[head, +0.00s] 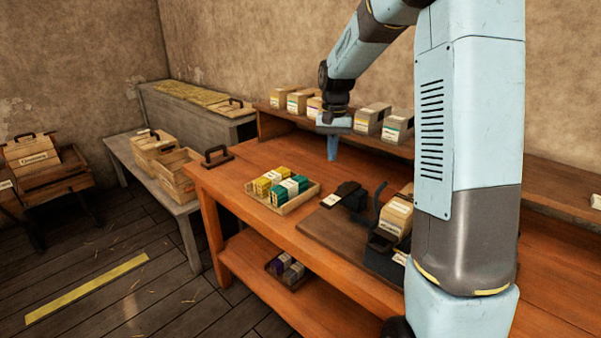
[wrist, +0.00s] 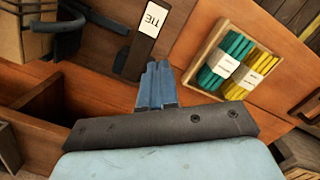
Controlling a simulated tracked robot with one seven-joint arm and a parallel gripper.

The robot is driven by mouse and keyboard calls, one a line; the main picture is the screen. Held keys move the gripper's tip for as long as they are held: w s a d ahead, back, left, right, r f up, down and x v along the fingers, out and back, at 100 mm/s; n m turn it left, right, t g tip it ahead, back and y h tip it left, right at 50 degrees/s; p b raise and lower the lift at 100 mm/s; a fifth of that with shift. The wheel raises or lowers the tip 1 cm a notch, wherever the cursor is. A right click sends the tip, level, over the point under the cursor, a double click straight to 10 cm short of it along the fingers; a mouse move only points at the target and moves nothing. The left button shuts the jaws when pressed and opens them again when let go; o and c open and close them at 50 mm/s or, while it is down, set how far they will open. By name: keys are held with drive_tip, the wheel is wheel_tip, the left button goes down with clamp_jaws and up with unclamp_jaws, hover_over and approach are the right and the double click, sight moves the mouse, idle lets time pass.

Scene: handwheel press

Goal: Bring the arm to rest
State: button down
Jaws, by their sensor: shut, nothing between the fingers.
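My gripper (head: 332,148) hangs from my arm above the back part of the wooden workbench (head: 245,177), pointing down. In the wrist view its blue fingers (wrist: 157,85) are together with nothing between them. It is apart from the bench top and from the things on it. My light blue arm reaches in from the right of the head view and covers part of the bench's right side.
A tray (head: 312,193) of yellow and green bundles sits on the bench. Right of it are a dark device labelled "TIE" (wrist: 152,19) and a press (head: 385,240) holding a box (head: 396,217). Boxes (head: 369,119) line the back shelf. A side bench (head: 130,160) bears crates.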

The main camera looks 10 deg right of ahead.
drive_tip(key=s+r+n+t, duration=0.1)
drive_tip(key=s+r+t, duration=0.1)
drive_tip(key=s+r, duration=0.5)
drive_tip(key=s+r+n+t, duration=0.1)
drive_tip(key=s+r, duration=0.3)
drive_tip(key=s, duration=0.5)
drive_tip(key=s+n+t, duration=0.1)
drive_tip(key=s+t, duration=0.2)
drive_tip(key=s, duration=1.3)
drive_tip(key=shift+a+r+n+t, duration=0.3)
drive_tip(key=shift+a+t, duration=0.05)
drive_tip(key=shift+t, duration=0.05)
